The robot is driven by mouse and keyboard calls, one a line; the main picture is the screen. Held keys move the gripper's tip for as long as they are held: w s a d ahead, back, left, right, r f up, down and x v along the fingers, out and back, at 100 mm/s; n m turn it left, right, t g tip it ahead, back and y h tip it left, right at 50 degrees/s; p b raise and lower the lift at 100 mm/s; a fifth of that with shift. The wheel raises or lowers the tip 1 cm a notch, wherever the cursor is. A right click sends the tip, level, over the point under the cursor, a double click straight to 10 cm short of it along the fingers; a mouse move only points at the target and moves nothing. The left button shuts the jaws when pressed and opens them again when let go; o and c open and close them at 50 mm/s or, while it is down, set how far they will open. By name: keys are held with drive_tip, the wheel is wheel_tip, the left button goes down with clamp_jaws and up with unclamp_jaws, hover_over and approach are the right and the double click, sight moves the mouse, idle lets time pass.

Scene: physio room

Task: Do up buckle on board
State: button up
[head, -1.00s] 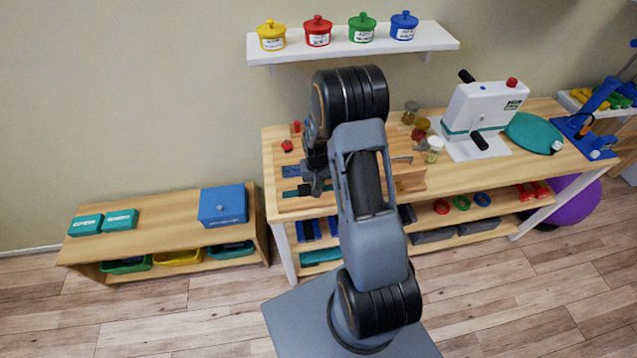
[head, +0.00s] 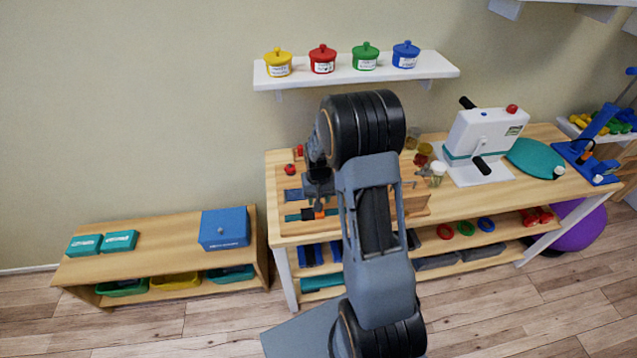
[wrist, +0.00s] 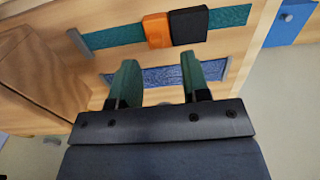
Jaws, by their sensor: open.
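The buckle lies on a teal strap across the wooden board (head: 287,180). Its orange half (wrist: 157,29) and black half (wrist: 188,27) sit side by side in line and appear to touch; I cannot tell whether they are latched. In the head view the orange half (head: 319,213) and black half (head: 307,214) show just below my gripper (head: 318,198). In the wrist view my gripper (wrist: 160,76) is open and empty, its two teal fingers apart and short of the strap (wrist: 228,21). A blue strip (wrist: 158,77) on the board shows between and behind the fingers.
Red knobs (head: 290,169) stand on the board's back left. Jars (head: 437,172) and a white crank machine (head: 485,135) stand to the right on the table. A shelf with several pots (head: 355,73) hangs above. A low bench with a blue box (head: 224,228) is at left.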

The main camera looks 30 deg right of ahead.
wheel_tip(320, 180, up, 9)
drive_tip(key=shift+b, duration=0.45)
drive_tip(key=shift+r, duration=0.1)
drive_tip(key=s+a+r+n+t, duration=0.1)
drive_tip(key=s+a+r, duration=0.2)
drive_tip(key=s+r, duration=0.1)
drive_tip(key=s+a+r+n+t, duration=0.1)
drive_tip(key=s+a+r+t, duration=0.1)
drive_tip(key=s+r, duration=0.2)
drive_tip(key=s+a+r+n+t, duration=0.1)
drive_tip(key=s+a+r, duration=0.2)
drive_tip(key=s, duration=0.5)
drive_tip(key=shift+s+a+r+t, duration=0.3)
drive_tip(key=shift+s+a+r, duration=0.1)
drive_tip(key=shift+r, duration=0.15)
drive_tip(key=shift+d, duration=0.15)
idle(1.2)
